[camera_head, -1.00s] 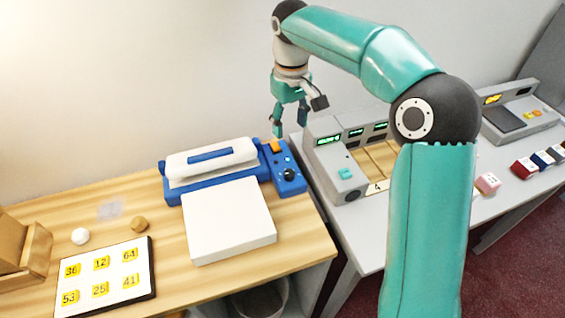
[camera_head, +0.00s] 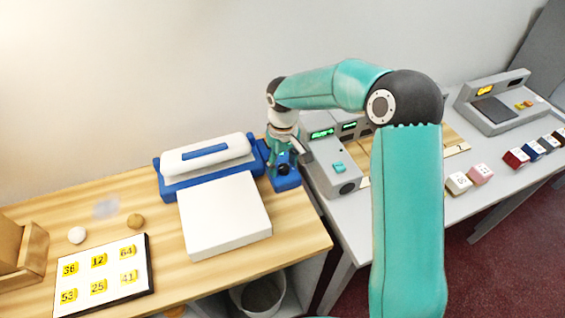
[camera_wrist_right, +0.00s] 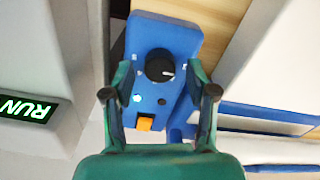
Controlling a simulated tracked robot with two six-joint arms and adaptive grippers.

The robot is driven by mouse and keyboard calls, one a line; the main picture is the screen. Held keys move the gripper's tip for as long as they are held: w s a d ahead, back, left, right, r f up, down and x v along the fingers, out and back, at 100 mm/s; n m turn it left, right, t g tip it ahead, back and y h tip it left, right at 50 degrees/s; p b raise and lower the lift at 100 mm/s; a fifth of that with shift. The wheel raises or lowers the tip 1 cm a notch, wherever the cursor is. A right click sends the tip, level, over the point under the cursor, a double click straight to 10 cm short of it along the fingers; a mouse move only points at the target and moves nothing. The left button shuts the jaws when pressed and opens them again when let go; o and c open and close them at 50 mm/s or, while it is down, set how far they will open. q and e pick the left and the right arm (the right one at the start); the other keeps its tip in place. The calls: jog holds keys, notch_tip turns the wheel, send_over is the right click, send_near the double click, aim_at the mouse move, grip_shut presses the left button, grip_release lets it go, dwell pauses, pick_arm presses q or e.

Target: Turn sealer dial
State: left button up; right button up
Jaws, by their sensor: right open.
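The sealer (camera_head: 208,160) is a blue and white machine on the wooden table, with a blue control panel (camera_head: 287,183) at its right end. In the right wrist view the panel carries a round black dial (camera_wrist_right: 160,65) with a white pointer mark, and an orange switch (camera_wrist_right: 145,124). My right gripper (camera_head: 283,168) is over the panel; in the right wrist view it (camera_wrist_right: 160,75) is open, one finger on each side of the dial, with a gap on both sides. Whether the fingertips reach down to dial height I cannot tell. My left gripper is not in view.
A white platform (camera_head: 225,215) stands before the sealer. A number board (camera_head: 104,275) and two small balls lie to the left. The grey machine (camera_head: 325,160) with a green display stands close on the right. Small blocks (camera_head: 480,174) line the grey table.

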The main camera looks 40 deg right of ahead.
jog(key=shift+f, duration=0.1)
grip_shut()
dwell(0.3)
